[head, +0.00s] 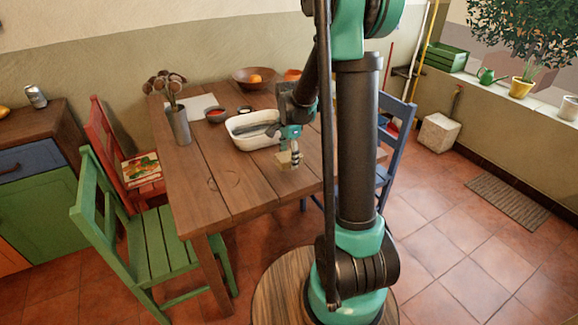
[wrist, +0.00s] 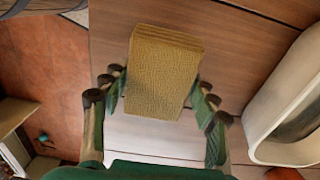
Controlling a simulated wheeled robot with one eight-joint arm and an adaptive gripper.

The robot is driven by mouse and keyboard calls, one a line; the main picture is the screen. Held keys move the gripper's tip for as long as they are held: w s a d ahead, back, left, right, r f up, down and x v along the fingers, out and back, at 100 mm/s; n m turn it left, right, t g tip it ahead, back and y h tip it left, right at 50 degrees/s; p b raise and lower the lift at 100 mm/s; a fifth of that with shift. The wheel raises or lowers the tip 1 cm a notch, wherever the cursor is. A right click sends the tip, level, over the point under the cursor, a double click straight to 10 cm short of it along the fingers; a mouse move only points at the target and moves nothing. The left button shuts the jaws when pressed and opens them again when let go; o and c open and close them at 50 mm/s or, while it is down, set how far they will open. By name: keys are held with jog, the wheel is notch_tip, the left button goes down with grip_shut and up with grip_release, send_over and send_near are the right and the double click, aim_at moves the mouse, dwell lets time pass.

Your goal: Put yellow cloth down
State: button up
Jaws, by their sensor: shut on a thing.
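The yellow cloth (wrist: 160,75) is a folded, textured block between the fingers of my gripper (wrist: 158,105) in the wrist view. My gripper is shut on it. In the head view my gripper (head: 291,156) points down over the wooden table (head: 225,178), near its front right part. The cloth also shows there as a small yellowish patch (head: 284,158) at the fingertips. It is at or just above the tabletop; I cannot tell whether it touches.
A white dish (head: 240,136) stands just left of my gripper on the table. Green (head: 150,240), red and blue chairs surround the table. The front tabletop is clear.

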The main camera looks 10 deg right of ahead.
aim_at(289, 171)
jog(key=shift+f, duration=2)
jog(key=shift+s+f, duration=0.1)
jog(key=shift+f, duration=0.1)
jog(key=o, duration=1.3)
notch_tip(289, 171, up, 12)
jog(key=shift+f, duration=0.1)
jog(key=shift+r, duration=0.25)
jog(key=shift+s+d, duration=0.1)
jog(key=shift+s, duration=0.3)
jog(key=s+d+f+n+t, duration=0.1)
jog(key=s+f+n, duration=0.1)
jog(key=s+n, duration=0.2)
jog(key=s+d+f+n+t, duration=0.1)
jog(key=s+n, duration=0.4)
jog(key=s, duration=0.5)
jog(key=s+d+f+n+t, duration=0.1)
jog(key=s+f+n+t, duration=0.1)
jog(key=s+f+n, duration=0.2)
jog(key=shift+s+d+n, duration=0.15)
jog(key=shift+s+n, duration=0.2)
jog(key=shift+s, duration=0.45)
jog(key=shift+s+d+n, duration=0.15)
jog(key=shift+s+n, duration=0.2)
jog(key=shift+s, duration=0.45)
